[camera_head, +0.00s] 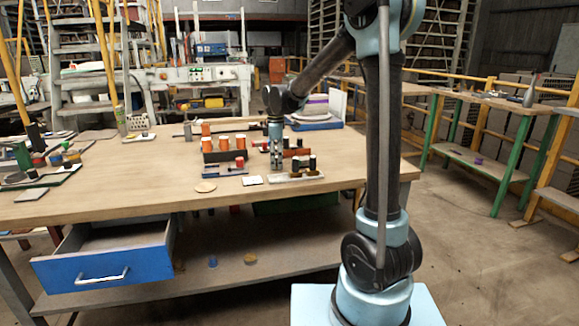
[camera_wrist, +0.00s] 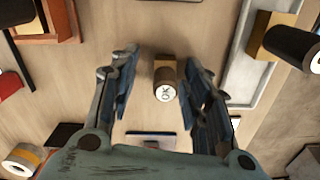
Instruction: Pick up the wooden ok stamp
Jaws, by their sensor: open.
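The wooden OK stamp (camera_wrist: 165,75) shows in the wrist view as a small brown block with a round white end marked "OK". It stands on the tabletop between my two fingers, with visible gaps on both sides. My gripper (camera_wrist: 160,62) is open and empty around it. In the head view my gripper (camera_head: 277,160) points down over the wooden table (camera_head: 120,180), near its front right part. I cannot make out the stamp clearly in the head view.
A grey tray (camera_wrist: 240,85) with a wooden block and a black cylinder lies right of my fingers in the wrist view. A reddish-brown wooden tray (camera_wrist: 60,22) is at upper left. In the head view, a rack of orange-topped containers (camera_head: 224,144) stands close left of my gripper.

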